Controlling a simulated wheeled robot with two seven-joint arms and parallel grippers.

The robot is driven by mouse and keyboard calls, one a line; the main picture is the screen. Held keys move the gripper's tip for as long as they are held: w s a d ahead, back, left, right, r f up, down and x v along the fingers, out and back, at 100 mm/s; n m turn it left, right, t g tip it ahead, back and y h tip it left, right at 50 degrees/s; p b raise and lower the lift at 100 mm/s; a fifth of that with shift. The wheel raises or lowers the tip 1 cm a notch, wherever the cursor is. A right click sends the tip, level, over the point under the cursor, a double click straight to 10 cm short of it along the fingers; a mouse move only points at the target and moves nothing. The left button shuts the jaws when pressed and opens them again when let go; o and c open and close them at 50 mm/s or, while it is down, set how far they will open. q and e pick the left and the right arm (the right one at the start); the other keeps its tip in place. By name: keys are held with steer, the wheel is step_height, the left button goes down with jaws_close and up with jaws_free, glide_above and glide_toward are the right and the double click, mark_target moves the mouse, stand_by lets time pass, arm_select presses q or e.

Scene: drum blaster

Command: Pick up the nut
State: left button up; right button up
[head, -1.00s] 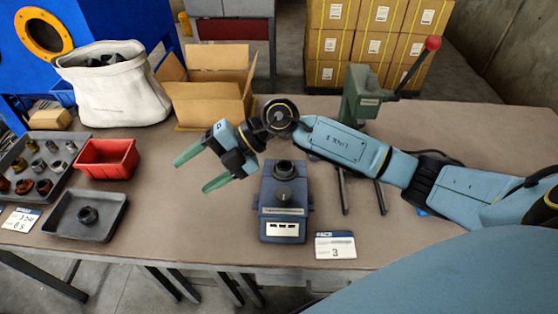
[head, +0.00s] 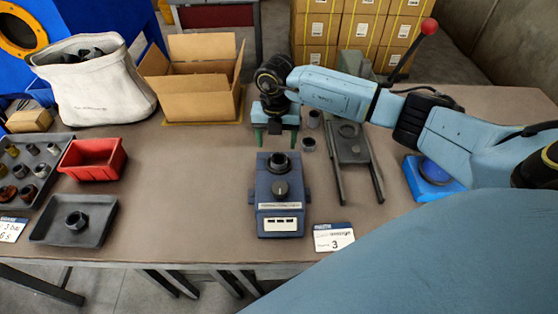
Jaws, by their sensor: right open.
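A dark, nut-like ring (head: 76,220) lies in the shallow black tray (head: 50,232) at the left front of the table. Another dark ring-shaped piece (head: 279,162) sits on top of the blue device (head: 281,208) at the table's middle. I cannot tell which of them is the nut. My right gripper (head: 275,136) is open and empty, its green fingertips pointing down just behind the blue device, apart from the dark ring on it. My left gripper is not in view.
Two small grey cylinders (head: 308,144) stand right of my gripper, beside the dark press stand (head: 350,147). A red bin (head: 92,172), a parts tray (head: 62,142), an open cardboard box (head: 200,108) and a white bag (head: 105,98) stand left. Bare table lies between the bin and device.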

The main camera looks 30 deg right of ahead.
mark_target(279, 153)
steer(key=f, duration=0.5)
steer(key=shift+s+d+f, duration=0.15)
steer(key=shift+d+f, duration=0.2)
steer(key=shift+f, duration=0.05)
steer(key=shift+r, duration=0.15)
steer(key=c, duration=1.3)
